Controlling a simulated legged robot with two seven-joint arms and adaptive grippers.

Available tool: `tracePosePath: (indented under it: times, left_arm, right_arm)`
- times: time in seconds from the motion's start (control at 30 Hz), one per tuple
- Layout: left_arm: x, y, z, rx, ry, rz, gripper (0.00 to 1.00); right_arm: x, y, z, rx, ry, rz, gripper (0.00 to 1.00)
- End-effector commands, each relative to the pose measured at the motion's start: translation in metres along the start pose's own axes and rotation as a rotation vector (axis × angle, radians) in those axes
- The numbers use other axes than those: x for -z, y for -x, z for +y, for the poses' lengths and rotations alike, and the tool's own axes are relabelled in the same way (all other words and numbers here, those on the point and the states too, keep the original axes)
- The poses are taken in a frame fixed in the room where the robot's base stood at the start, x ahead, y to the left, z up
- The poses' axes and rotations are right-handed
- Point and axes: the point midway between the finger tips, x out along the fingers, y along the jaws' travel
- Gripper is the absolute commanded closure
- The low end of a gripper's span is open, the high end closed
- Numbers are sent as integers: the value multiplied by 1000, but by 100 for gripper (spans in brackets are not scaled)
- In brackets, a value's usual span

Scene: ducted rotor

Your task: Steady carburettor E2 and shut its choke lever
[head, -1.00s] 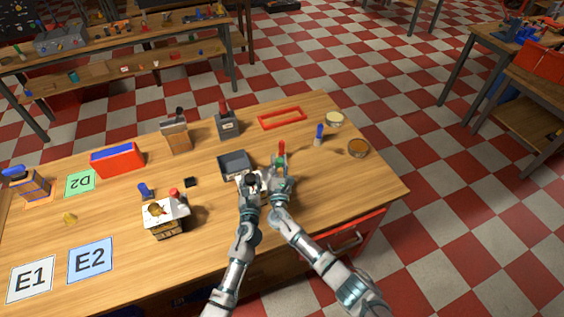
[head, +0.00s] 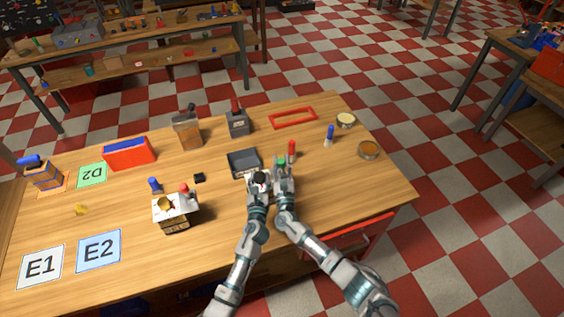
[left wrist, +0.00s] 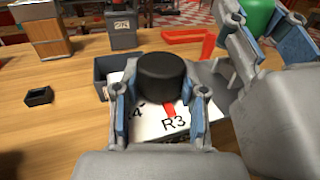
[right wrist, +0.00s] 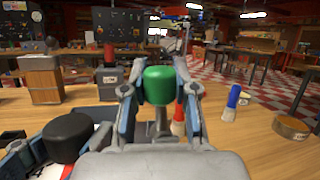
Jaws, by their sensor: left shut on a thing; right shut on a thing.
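My left gripper (head: 261,181) is shut on a black round knob (left wrist: 163,77), with a finger on each side. The knob stands above a white plate (left wrist: 165,125) marked R3 and R4, with a red mark. My right gripper (right wrist: 158,100) is shut on a green knob (right wrist: 157,85) on a grey stalk, just right of the black knob. Fingers and arms hide most of the body beneath. I cannot tell that it is carburettor E2. The E2 card (head: 99,250) lies bare at the front left. A white-topped unit (head: 176,208) with a red knob stands left of my grippers.
A dark tray (head: 244,163) stands close behind my left gripper. A red-handled tool (head: 291,149) stands just behind my right gripper. A blue-topped tool (head: 329,135) and round tins (head: 368,149) are farther right. The table's front right is clear.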

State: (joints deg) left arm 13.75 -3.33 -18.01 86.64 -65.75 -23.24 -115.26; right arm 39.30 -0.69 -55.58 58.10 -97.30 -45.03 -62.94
Motion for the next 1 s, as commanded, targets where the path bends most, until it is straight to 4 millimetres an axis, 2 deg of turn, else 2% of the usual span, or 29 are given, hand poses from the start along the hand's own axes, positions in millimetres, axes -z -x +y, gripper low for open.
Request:
tracePosePath:
  times: [0.23, 0.27, 0.33, 0.37, 0.63, 0.73, 0.87, 1.0]
  left_arm:
    - [-1, 0, 0, 0, 0, -3, 100]
    - [-1, 0, 0, 0, 0, -3, 100]
    - [-1, 0, 0, 1, 0, -3, 100]
    - [-1, 0, 0, 1, 0, -3, 100]
    - [-1, 0, 0, 1, 0, -2, 100]
    - [-1, 0, 0, 0, 0, -2, 100]
    - [-1, 0, 0, 0, 0, -2, 100]
    - [-1, 0, 0, 0, 0, -1, 100]
  right_arm:
    - [5, 3, 1, -5, 6, 8, 100]
    - [5, 3, 1, -5, 6, 9, 65]
    - [4, 3, 1, -4, 5, 8, 47]
    - [4, 2, 1, -4, 5, 7, 45]
    - [1, 2, 1, -2, 2, 3, 45]
    - [2, 7, 0, -2, 2, 3, 45]
    - [2, 28, 0, -3, 0, 5, 45]
    - [4, 60, 0, -3, 0, 7, 45]
